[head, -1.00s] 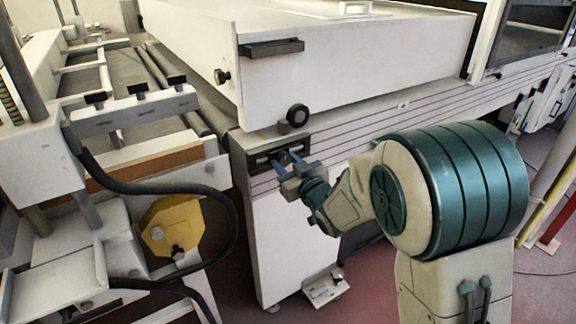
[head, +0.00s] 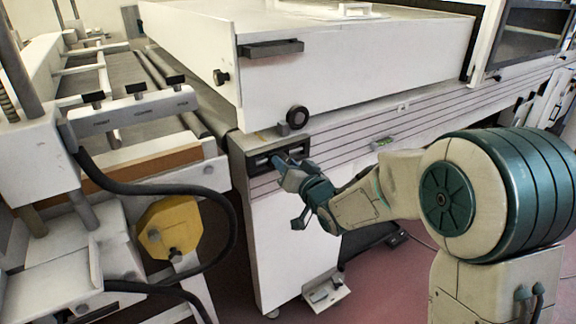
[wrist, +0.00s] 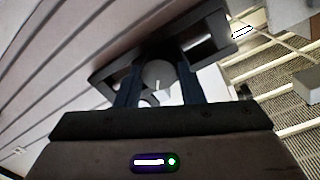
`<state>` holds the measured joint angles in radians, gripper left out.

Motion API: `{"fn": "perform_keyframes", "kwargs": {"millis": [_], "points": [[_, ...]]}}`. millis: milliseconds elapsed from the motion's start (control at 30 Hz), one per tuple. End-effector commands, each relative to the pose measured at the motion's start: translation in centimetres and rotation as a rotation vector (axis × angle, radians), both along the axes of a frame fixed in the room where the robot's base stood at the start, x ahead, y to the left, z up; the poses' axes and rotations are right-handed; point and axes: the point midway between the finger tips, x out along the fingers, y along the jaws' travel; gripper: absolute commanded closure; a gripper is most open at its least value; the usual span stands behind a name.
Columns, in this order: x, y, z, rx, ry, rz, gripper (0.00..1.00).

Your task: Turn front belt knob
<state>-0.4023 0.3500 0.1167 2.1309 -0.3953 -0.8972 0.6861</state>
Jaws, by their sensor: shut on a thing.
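The front belt knob (wrist: 158,75) is a round grey knob with a pale mark on its face, seen in the wrist view between my two dark blue fingers. My gripper (wrist: 158,84) is shut on it. It sits at a dark recessed frame (wrist: 215,38) in the machine's front side. In the head view the dark frame (head: 260,161) is at the corner of the white machine, below the round black handwheel. My gripper (head: 281,161) reaches into it from the right, and its fingers hide the knob there.
The white tunnel housing (head: 350,65) with a black handwheel (head: 297,117) and a dark handle (head: 271,48) stands just above. A black hose (head: 170,188) and a yellow octagonal part (head: 170,227) are at left. Floor shows below the machine.

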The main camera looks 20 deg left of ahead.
Motion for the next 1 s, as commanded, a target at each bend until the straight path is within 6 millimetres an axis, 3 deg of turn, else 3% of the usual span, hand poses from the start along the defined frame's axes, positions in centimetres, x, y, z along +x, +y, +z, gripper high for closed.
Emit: {"fn": "perform_keyframes", "kwargs": {"millis": [467, 500, 567, 1000], "points": [[-0.1, 0.2, 0.0, 0.01, 0.012, 0.004, 0.88], [-0.1, 0.2, 0.0, 0.01, 0.012, 0.004, 0.6], [-0.1, 0.2, 0.0, 0.01, 0.012, 0.004, 0.43], [-0.7, -0.9, 0.1, 0.009, 0.012, -0.001, 0.43]]}}
